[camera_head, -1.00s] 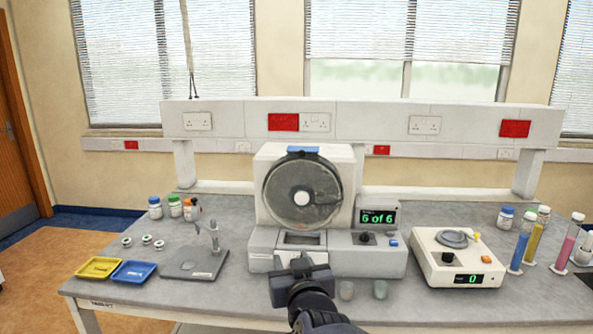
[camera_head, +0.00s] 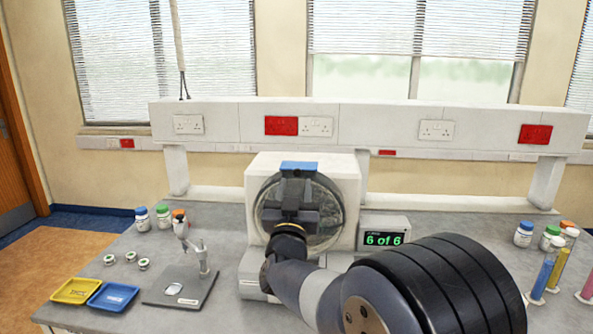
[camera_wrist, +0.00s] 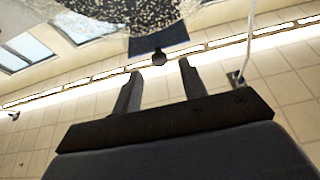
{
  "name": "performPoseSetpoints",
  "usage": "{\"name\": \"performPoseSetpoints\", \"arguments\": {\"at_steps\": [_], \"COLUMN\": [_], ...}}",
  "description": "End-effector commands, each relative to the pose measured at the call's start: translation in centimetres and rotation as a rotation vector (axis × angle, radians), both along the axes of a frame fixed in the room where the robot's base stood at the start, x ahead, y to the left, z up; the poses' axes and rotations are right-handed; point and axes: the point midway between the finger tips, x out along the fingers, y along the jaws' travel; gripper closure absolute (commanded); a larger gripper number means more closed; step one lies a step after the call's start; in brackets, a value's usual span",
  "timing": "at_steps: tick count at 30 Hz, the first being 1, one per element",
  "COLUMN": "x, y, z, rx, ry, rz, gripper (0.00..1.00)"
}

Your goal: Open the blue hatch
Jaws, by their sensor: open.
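The blue hatch (camera_head: 299,166) is at the top rim of the round drum (camera_head: 333,213) on the white machine. In the wrist view the hatch (camera_wrist: 147,43) looks like a dark blue flap at the drum's edge, with a dark knob (camera_wrist: 159,58) on it. My gripper (camera_head: 297,187) is in front of the drum, just below the hatch. In the wrist view my gripper (camera_wrist: 160,68) is open and empty, with its fingers pointing up. The knob shows just beyond the fingertips, in line with the gap; I cannot tell whether they touch. My gripper hides the drum's middle.
The display (camera_head: 384,239) reads "6 of 6". My arm covers the bench's front right. At left are a yellow tray (camera_head: 76,291), a blue tray (camera_head: 113,296), a grey stand (camera_head: 180,287) and bottles. Coloured cylinders (camera_head: 560,242) stand at far right.

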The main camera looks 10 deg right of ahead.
Motion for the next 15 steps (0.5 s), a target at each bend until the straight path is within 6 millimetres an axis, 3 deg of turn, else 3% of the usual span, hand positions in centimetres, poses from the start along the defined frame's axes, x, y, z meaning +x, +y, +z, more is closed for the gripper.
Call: {"name": "performPoseSetpoints", "arguments": {"at_steps": [6,15], "x": [2.7,3.6], "y": [-0.9,-1.2], "z": [1.4,1.5], "rx": [0.000,0.000], "ry": [0.000,0.000], "rz": [-0.001,0.001], "gripper": [0.60,0.60]}}
